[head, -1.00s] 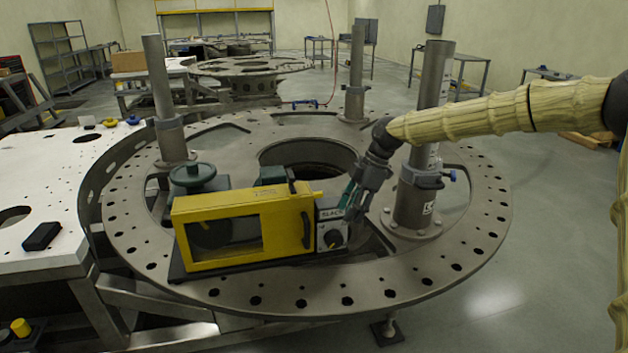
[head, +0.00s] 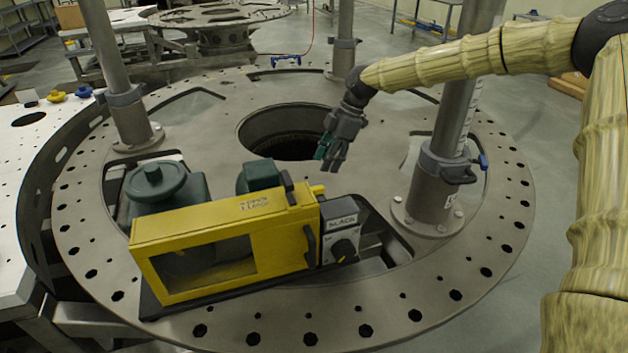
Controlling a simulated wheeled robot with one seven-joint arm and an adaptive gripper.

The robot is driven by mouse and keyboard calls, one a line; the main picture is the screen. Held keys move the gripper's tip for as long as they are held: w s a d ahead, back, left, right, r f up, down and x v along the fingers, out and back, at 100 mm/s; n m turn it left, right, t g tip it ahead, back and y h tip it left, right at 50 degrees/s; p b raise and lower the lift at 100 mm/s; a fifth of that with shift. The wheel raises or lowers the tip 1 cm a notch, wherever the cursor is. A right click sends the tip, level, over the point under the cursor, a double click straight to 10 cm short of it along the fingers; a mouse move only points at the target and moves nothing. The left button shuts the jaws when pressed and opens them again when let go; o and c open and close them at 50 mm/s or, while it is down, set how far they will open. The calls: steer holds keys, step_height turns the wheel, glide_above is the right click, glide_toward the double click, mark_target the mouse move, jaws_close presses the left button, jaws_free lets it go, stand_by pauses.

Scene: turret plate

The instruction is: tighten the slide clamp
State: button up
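My gripper (head: 329,160) points down over the plate, left of this post and apart from the clamp. It holds nothing that I can see. Its fingers look close together, but the gap is too small to judge.
A yellow windowed guard (head: 225,215) stands at the front, beside a box marked SLACK (head: 341,222) with a black knob. A green handwheel (head: 154,181) is at left. Other posts (head: 112,60) rise from the plate around its central hole (head: 280,135). The plate's right rim is clear.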

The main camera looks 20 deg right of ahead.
mark_target(314, 189)
steer(key=p+x, duration=0.3)
steer(key=x, duration=0.6)
steer(key=shift+a+f, duration=0.1)
steer(key=shift+f, duration=0.05)
steer(key=shift+c, duration=0.4)
jaws_close()
